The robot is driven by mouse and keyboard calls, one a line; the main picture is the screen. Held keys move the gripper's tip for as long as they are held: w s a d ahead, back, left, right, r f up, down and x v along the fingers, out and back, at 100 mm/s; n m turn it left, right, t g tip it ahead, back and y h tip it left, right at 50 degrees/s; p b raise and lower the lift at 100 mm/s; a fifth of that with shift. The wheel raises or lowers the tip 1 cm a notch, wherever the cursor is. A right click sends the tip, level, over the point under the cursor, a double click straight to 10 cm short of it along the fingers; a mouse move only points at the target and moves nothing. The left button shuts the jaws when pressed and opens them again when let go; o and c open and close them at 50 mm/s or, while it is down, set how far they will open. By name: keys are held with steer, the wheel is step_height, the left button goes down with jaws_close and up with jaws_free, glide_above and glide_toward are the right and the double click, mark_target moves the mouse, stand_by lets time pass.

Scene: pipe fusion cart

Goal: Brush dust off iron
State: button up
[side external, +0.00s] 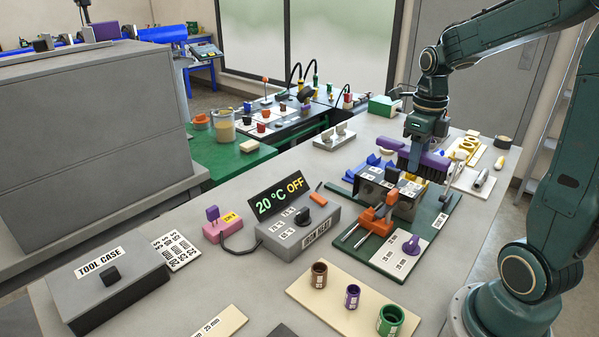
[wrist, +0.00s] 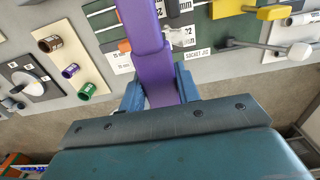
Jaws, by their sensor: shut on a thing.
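My gripper (side external: 425,146) is shut on the purple handle of a brush (side external: 434,161). The brush has dark bristles and is over the far side of the work board. In the wrist view the purple handle (wrist: 156,62) runs between the blue fingers of my gripper (wrist: 160,93); its bristles are hidden there. A dark grey metal block (side external: 373,190), which looks like the iron, stands on the green board below and left of the brush. I cannot tell whether the bristles touch it, and no dust is clear at this size.
An orange clamp (side external: 377,219) with metal rods stands in front of the block. A control box (side external: 298,235) reads 20 °C OFF. Brown, purple and green fittings (side external: 390,320) stand on a beige board. Yellow parts (side external: 468,144) lie right of the brush.

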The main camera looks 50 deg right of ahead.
glide_above(410, 196)
steer(key=shift+a+f, duration=0.2)
steer(key=shift+f, duration=2.55)
steer(key=shift+d+f, duration=0.35)
steer(key=shift+f, duration=0.45)
steer(key=shift+c, duration=0.3)
steer(key=shift+d, duration=3.05)
steer(key=a, duration=0.6)
steer(key=shift+a, duration=0.25)
steer(key=shift+a+r, duration=0.1)
steer(key=shift+r, duration=4.05)
steer(key=shift+w, duration=0.1)
